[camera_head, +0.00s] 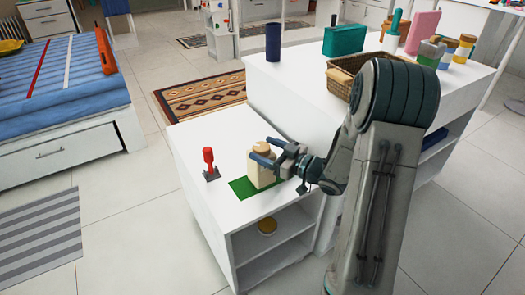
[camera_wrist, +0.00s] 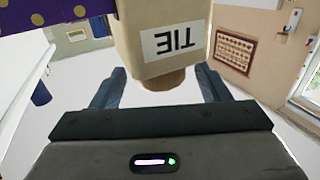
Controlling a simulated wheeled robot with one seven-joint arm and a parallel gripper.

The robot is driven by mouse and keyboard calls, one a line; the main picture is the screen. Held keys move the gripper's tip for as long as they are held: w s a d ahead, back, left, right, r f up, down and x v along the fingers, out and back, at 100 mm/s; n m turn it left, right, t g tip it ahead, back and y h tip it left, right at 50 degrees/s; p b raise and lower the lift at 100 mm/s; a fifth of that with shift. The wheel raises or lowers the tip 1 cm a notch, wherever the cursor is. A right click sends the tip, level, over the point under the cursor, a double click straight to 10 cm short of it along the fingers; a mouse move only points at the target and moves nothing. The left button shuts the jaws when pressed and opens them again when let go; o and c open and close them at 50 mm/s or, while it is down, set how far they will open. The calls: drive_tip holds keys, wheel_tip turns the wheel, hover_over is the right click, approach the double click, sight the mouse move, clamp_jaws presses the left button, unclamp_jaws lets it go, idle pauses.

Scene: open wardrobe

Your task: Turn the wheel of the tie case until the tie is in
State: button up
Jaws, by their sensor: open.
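A purple cloth with yellow dots, which looks like the tie (camera_wrist: 65,12), extends beside the case at upper left. My gripper (camera_head: 268,151) is at the upper part of the case. Its fingers stand apart on either side of the wheel, with visible gaps.
A red-handled lever (camera_head: 209,162) stands on the low cabinet (camera_head: 208,208) left of the case. A taller white counter (camera_head: 292,82) behind holds a wicker basket (camera_head: 342,84), a dark blue cylinder (camera_head: 273,42) and several bottles. The low cabinet's front left top is clear.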

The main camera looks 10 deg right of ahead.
drive_tip(key=shift+w+a, duration=0.5)
drive_tip(key=shift+w, duration=0.05)
drive_tip(key=c, duration=1)
drive_tip(key=shift+m+t+h, duration=0.3)
